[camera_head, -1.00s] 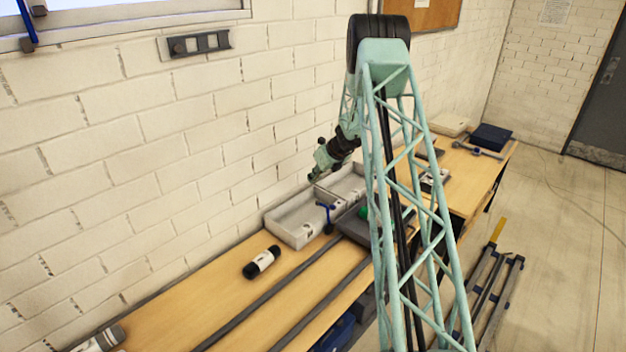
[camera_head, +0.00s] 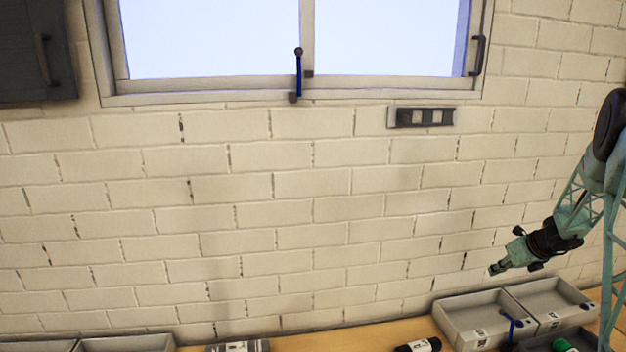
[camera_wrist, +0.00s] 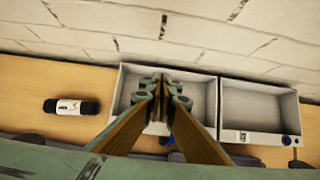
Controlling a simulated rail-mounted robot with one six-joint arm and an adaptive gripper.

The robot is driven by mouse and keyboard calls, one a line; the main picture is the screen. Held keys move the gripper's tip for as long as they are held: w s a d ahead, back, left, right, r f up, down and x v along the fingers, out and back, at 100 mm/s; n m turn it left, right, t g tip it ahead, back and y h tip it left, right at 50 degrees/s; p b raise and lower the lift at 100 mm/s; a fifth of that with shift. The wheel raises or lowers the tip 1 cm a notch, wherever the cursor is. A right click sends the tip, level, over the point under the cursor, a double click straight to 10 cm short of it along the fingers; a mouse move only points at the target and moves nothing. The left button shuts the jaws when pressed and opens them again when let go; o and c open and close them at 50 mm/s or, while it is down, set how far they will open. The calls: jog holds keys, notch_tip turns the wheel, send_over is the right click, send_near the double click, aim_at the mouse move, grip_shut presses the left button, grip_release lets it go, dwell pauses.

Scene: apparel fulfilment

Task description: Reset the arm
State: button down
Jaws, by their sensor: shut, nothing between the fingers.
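My arm stands at the right edge of the head view, in teal lattice links with dark joints. My gripper (camera_head: 496,268) is in the air above and beside the grey trays, pointing down and to the left. In the wrist view my gripper (camera_wrist: 163,84) shows its fingers together and empty, over the left grey tray (camera_wrist: 200,84). That tray also shows in the head view (camera_head: 447,318). I see nothing held, and the gripper appears apart from the tray and wall.
A second grey tray (camera_wrist: 258,98) adjoins the first. A black bottle with a white label (camera_wrist: 70,107) lies on the wooden bench (camera_wrist: 22,80). A brick wall (camera_head: 250,200) rises behind the bench. More trays (camera_head: 125,344) stand at lower left.

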jog(key=s+a+r+n+b, duration=0.25)
jog(key=a+r+n, duration=0.25)
jog(key=a+r, duration=0.6)
jog(key=s+a+r+n+g+y+b, duration=0.1)
jog(key=s+a+r+n+b, duration=0.25)
jog(key=s+a, duration=0.4)
jog(key=s+a+r+n+b, duration=0.2)
jog(key=s+a+r+n, duration=0.3)
jog(key=a, duration=0.6)
jog(key=s+a+r+n+g+y+b, duration=0.1)
jog(key=s+a+r+n+b, duration=0.1)
jog(key=s+a+r+n, duration=0.5)
jog(key=s+a+f+n+g+b, duration=0.1)
jog(key=s+a+n+b, duration=0.2)
jog(key=s+a, duration=0.45)
jog(key=s+a+f+n+b, duration=0.15)
jog(key=s+a, duration=0.25)
jog(key=s, duration=0.7)
jog(key=s+f+n+h+b, duration=0.1)
jog(key=s+f+n+b, duration=0.2)
jog(key=s, duration=0.9)
jog(key=s+f+n+h+b, duration=0.1)
jog(key=s+f+n+b, duration=0.2)
jog(key=s+n, duration=0.3)
jog(key=shift+s+a+f+h, duration=0.4)
jog(key=shift+s+f, duration=0.1)
jog(key=shift+s, duration=2.35)
